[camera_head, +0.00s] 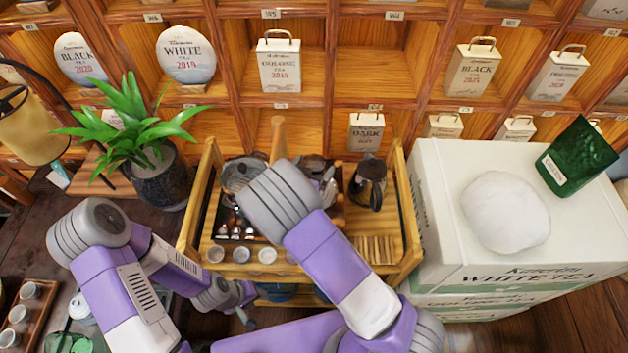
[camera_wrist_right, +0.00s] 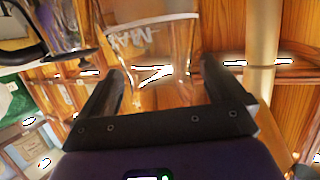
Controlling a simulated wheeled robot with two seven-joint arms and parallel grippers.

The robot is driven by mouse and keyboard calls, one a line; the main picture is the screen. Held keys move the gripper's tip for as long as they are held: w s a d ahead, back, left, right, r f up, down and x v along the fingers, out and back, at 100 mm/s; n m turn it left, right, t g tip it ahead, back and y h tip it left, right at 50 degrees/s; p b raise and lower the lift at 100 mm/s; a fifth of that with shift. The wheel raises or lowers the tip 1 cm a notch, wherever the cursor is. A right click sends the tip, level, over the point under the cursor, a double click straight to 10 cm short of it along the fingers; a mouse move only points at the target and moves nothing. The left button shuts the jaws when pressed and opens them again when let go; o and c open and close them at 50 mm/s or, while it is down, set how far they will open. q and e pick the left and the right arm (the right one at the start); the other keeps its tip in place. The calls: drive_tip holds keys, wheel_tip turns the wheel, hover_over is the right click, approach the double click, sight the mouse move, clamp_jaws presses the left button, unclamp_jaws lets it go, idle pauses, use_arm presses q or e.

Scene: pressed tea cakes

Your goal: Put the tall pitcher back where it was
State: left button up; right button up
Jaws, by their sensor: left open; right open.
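A clear glass vessel with pale lettering, seemingly the tall pitcher (camera_wrist_right: 165,50), stands ahead of and between the fingers of my right gripper (camera_wrist_right: 165,75) in the right wrist view. The fingers are apart; I cannot tell whether they touch the glass. In the head view my right arm covers that gripper, and only part of the glassware (camera_head: 325,180) shows beside the arm, on the wooden tea cart (camera_head: 404,215). My left gripper (camera_head: 246,318) is low at the cart's front left, small and partly hidden, holding nothing that I can see.
A dark-handled glass kettle (camera_head: 368,183) stands on the cart to the right, with small cups (camera_head: 267,255) along the front. A wooden post (camera_head: 278,135) rises at the back. A potted plant (camera_head: 158,175) stands left; white tea boxes (camera_head: 440,200) stand right. Shelves (camera_head: 375,60) line the back.

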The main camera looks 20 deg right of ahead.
drive_tip(key=x, duration=0.2)
drive_tip(key=shift+w+d+f, duration=0.15)
drive_tip(key=shift+w, duration=0.1)
clamp_jaws()
idle(0.4)
